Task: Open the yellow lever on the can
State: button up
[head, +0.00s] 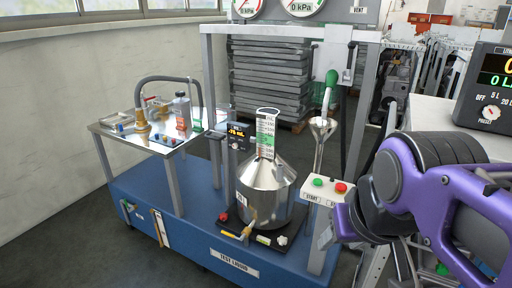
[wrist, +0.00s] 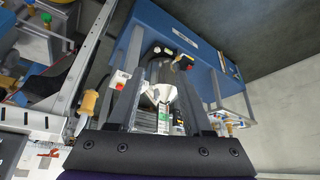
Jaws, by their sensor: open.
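The metal can (head: 265,190) has a cone top and stands upright on a black scale on the blue cart. A small yellow lever (head: 247,231) sits low on its front, at the tap. In the wrist view the can (wrist: 160,94) shows upside down between my fingers, far beyond them, and the lever (wrist: 179,58) is a small yellow spot. My gripper (wrist: 158,72) is open, with nothing between the fingers. In the head view my purple arm and dark wrist are at the right, apart from the can; the fingertips are not clear there.
A post with a green and red button box (head: 328,186) stands right of the can, near my wrist. A funnel (head: 322,128) is above it. A clear graduated tube (head: 266,135) rises from the can. A metal side table (head: 120,140) stands left. Floor in front of the cart is clear.

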aim_at(230, 235)
jog(key=i+j+u, duration=0.3)
jog(key=u, duration=0.15)
jog(key=i+j+u, duration=0.15)
jog(key=i+u, duration=0.25)
jog(key=i, duration=0.05)
